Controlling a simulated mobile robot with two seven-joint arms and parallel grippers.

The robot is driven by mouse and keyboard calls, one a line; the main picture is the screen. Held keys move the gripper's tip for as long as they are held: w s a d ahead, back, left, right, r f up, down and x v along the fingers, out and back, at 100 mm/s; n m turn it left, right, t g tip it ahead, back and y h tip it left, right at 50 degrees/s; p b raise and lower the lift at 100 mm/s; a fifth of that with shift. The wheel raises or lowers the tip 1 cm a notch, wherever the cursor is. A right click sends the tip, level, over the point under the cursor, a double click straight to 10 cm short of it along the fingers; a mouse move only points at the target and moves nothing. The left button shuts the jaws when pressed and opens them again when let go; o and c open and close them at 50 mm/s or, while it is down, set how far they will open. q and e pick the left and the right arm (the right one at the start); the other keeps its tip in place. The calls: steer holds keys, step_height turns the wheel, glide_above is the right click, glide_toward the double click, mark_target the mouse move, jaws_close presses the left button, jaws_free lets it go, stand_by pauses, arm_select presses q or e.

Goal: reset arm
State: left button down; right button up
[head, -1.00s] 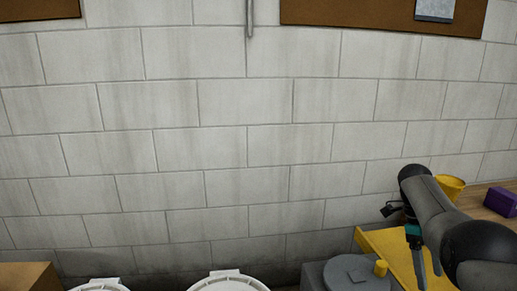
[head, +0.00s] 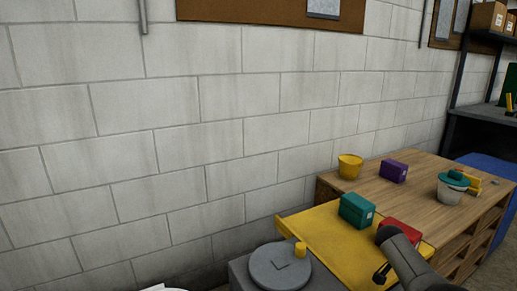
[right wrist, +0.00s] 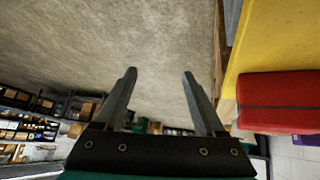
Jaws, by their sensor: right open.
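My right arm comes in from the lower right in the head view, ending over the front of the yellow sheet (head: 330,245), beside a red box (head: 402,232) that it partly covers. In the right wrist view my right gripper (right wrist: 159,75) is open with nothing between its fingers. That view is tilted, and the red box (right wrist: 285,100) and yellow sheet lie off to its right, apart from the fingers. A teal box (head: 357,210) sits on the sheet's far side. My left gripper is not in view.
A wooden bench (head: 425,192) holds a yellow cup (head: 350,167), a purple box (head: 393,171) and a whitish bucket (head: 451,190) with a teal top. A grey drum lid (head: 280,268) stands left of the sheet. A block wall (head: 170,140) runs behind. Dark shelving (head: 480,100) stands at right.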

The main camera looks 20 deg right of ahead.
steer(key=s+a+f+n+t+y, duration=0.1)
steer(key=s+a+f+n+t, duration=0.2)
steer(key=s+a+f+n, duration=0.55)
steer(key=s+a+f+n+t+y, duration=0.1)
steer(key=s+a+f+n+t, duration=0.2)
steer(key=s+f+n, duration=0.9)
steer(key=a+f+n+y, duration=0.15)
steer(key=a+f, duration=0.25)
steer(key=a, duration=1)
steer(key=a+f+n+y, duration=0.1)
steer(key=a+f+y, duration=0.3)
steer(key=a, duration=1.1)
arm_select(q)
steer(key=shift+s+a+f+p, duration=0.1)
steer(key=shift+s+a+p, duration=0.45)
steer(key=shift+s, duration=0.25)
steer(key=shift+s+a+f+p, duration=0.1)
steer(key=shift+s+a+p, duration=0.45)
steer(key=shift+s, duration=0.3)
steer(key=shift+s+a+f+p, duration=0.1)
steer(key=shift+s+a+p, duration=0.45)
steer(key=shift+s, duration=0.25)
arm_select(e)
steer(key=s+d+f+h, duration=0.1)
steer(key=s+d, duration=0.2)
steer(key=s, duration=0.3)
steer(key=shift+d+f+g, duration=0.3)
steer(key=shift+d+g, duration=0.1)
